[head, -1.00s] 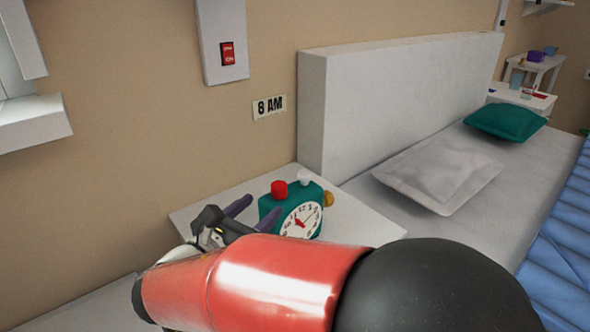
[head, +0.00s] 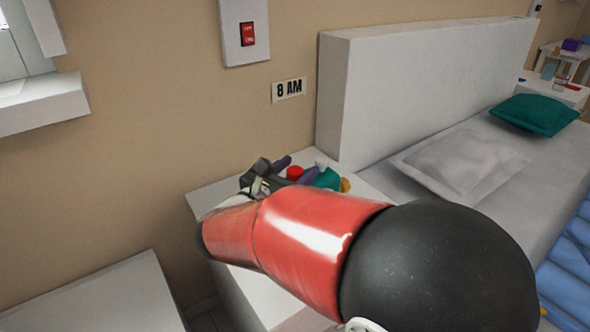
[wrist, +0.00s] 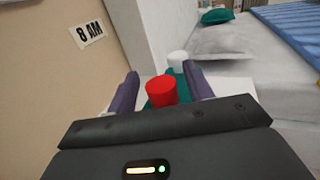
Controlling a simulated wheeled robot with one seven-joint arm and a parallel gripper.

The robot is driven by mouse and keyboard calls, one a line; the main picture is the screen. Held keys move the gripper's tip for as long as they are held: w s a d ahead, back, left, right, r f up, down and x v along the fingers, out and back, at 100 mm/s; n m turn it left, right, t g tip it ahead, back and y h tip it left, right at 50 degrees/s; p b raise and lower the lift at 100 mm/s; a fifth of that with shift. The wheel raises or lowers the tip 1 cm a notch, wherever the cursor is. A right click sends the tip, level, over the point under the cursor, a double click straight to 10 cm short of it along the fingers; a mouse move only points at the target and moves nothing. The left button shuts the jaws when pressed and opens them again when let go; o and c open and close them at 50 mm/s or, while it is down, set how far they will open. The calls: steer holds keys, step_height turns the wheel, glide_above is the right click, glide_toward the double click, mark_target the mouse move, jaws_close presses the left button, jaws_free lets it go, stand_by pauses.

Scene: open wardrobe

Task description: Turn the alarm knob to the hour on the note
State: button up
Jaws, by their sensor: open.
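The note (head: 289,89) on the wall reads 8 AM; it also shows in the wrist view (wrist: 85,34). The teal alarm clock (head: 327,179) stands on the white nightstand, mostly hidden behind my red arm, and its dial is out of sight. On its top are a red knob (wrist: 161,90) and a white knob (wrist: 177,60). A yellow-orange knob (head: 345,185) shows at its right side. My gripper (wrist: 160,80) is open, with its purple fingers on either side of the clock's top and the red knob between them in the wrist view. Contact cannot be told.
The nightstand (head: 372,187) sits against the wall beside the bed's white headboard (head: 410,85). A red switch (head: 247,34) is on the wall above. A white surface (head: 95,298) lies at lower left. The bed holds a grey pillow (head: 465,160) and a green pillow (head: 534,115).

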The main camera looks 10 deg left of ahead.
steer(key=c, duration=1)
steer(key=shift+o, duration=0.2)
steer(key=shift+y, duration=0.3)
steer(key=n+y+b, duration=0.1)
steer(key=y, duration=0.1)
steer(key=n+t+y+b, duration=0.1)
steer(key=n+y+b, duration=0.1)
steer(key=y, duration=0.1)
steer(key=shift+d+f+n, duration=0.15)
steer(key=shift+f+n, duration=0.05)
steer(key=shift+n, duration=0.1)
steer(key=n+y+b, duration=0.2)
steer(key=y+b, duration=0.2)
steer(key=b, duration=0.1)
steer(key=shift+f+n, duration=0.25)
steer(key=shift+n, duration=0.15)
steer(key=n+g+y+b, duration=0.1)
steer(key=y+b, duration=0.1)
steer(key=b, duration=0.2)
steer(key=shift+n+y, duration=0.3)
steer(key=shift+y, duration=0.1)
steer(key=n+y+b, duration=0.1)
steer(key=n+g+y+b, duration=0.1)
steer(key=y+b, duration=0.1)
steer(key=shift+s+a+r+g, duration=0.1)
steer(key=shift+a+r+g, duration=0.1)
steer(key=shift+r+g, duration=0.15)
steer(key=shift+r+n+g+y+b, duration=0.1)
steer(key=shift+n+g+y+b, duration=0.3)
steer(key=shift+n+y, duration=0.25)
